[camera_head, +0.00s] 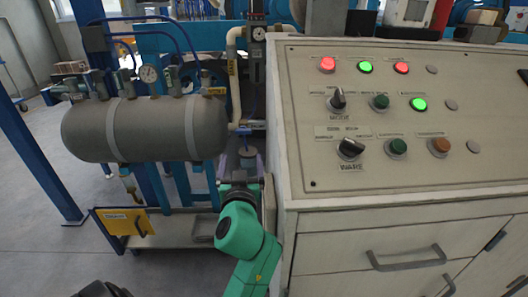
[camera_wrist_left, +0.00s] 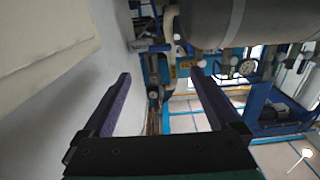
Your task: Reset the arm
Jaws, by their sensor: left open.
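My left gripper (camera_head: 241,160) is at the end of the green arm, in the narrow space between the cream control cabinet and the grey tank. It is partly hidden by its own wrist in the head view. In the left wrist view my left gripper (camera_wrist_left: 162,82) shows two purple fingers spread wide apart with nothing between them.
The control cabinet (camera_head: 380,211) with lit buttons and knobs stands close on the right. The grey tank (camera_head: 150,130) with pipes and gauges stands at the left; it also shows in the left wrist view (camera_wrist_left: 222,22). Floor is clear at far left.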

